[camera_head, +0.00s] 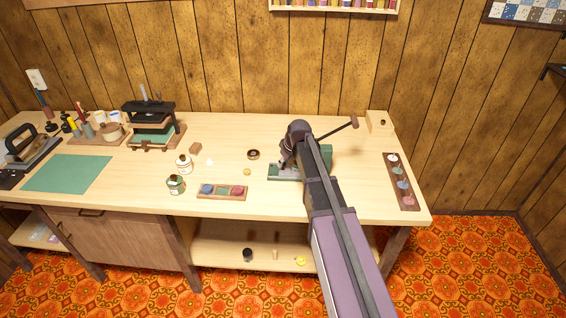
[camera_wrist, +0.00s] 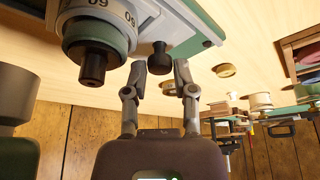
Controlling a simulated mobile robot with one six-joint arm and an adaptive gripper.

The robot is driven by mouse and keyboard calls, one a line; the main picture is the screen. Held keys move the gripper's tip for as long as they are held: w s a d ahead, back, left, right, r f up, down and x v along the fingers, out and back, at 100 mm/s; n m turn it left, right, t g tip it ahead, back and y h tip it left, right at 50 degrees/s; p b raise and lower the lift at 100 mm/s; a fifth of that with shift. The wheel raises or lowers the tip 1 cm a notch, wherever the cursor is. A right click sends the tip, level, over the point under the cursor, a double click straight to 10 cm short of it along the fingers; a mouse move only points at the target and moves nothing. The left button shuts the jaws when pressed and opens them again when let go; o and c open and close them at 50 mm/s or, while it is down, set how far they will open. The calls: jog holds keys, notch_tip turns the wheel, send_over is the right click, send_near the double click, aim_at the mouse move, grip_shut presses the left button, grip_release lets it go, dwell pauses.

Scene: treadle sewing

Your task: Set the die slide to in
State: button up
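A press with a green base (camera_head: 285,172) stands on the table, largely hidden behind my arm in the head view. In the wrist view its round white dial with numbers (camera_wrist: 98,12) and a dark cylinder (camera_wrist: 93,66) show at upper left. A dark knob (camera_wrist: 159,58) sits at the edge of the press's pale and green base; it looks like the die slide's knob. My gripper (camera_wrist: 160,74) is open, its two fingertips on either side of the knob. Gaps seem to show between fingers and knob; contact cannot be told. The slide's position is unclear.
A long lever (camera_head: 337,131) sticks out behind the press, near a wooden block (camera_head: 379,122). A tray of coloured pieces (camera_head: 221,192) and a dark round tin (camera_head: 253,154) lie left of it. A spool rack (camera_head: 402,182) lies right. The table between is mostly clear.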

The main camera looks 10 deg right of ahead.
jog(key=o, duration=0.4)
jog(key=shift+a, duration=0.15)
jog(key=shift+c, duration=0.2)
